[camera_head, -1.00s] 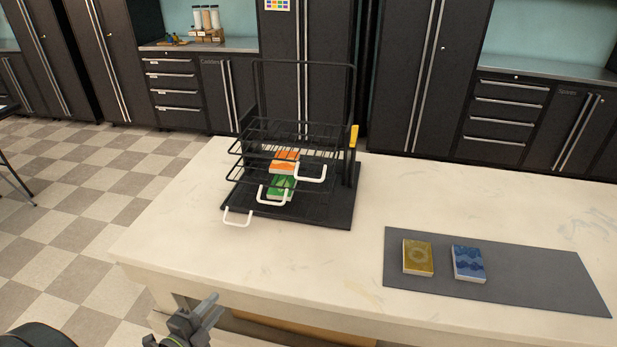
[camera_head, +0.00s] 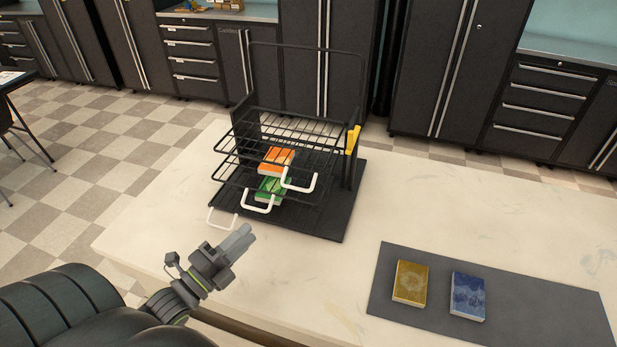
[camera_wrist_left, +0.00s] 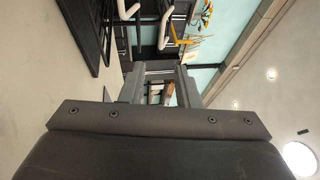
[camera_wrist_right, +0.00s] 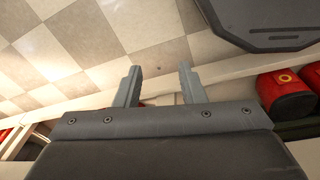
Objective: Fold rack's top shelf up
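The black wire rack (camera_head: 345,205) stands on the white table, with wire shelves stacked above its base. Its top shelf (camera_head: 290,122) lies roughly level, and a tall wire loop (camera_head: 305,44) stands upright behind. Several white handles show at the front, including the upper right one (camera_head: 298,188). A yellow piece (camera_head: 352,140) is on the rack's right side. An orange box (camera_head: 277,160) and a green box (camera_head: 270,189) lie inside. My left gripper (camera_head: 243,240) is open and empty, in front of the rack and apart from it. My right gripper (camera_wrist_right: 160,82) is open and empty, away from the rack.
A grey mat (camera_head: 530,310) at the right of the table (camera_head: 210,165) holds a gold box (camera_head: 410,283) and a blue box (camera_head: 468,296). The tabletop between rack and mat is clear. In the right wrist view, red containers (camera_wrist_right: 287,95) stand below the tabletop.

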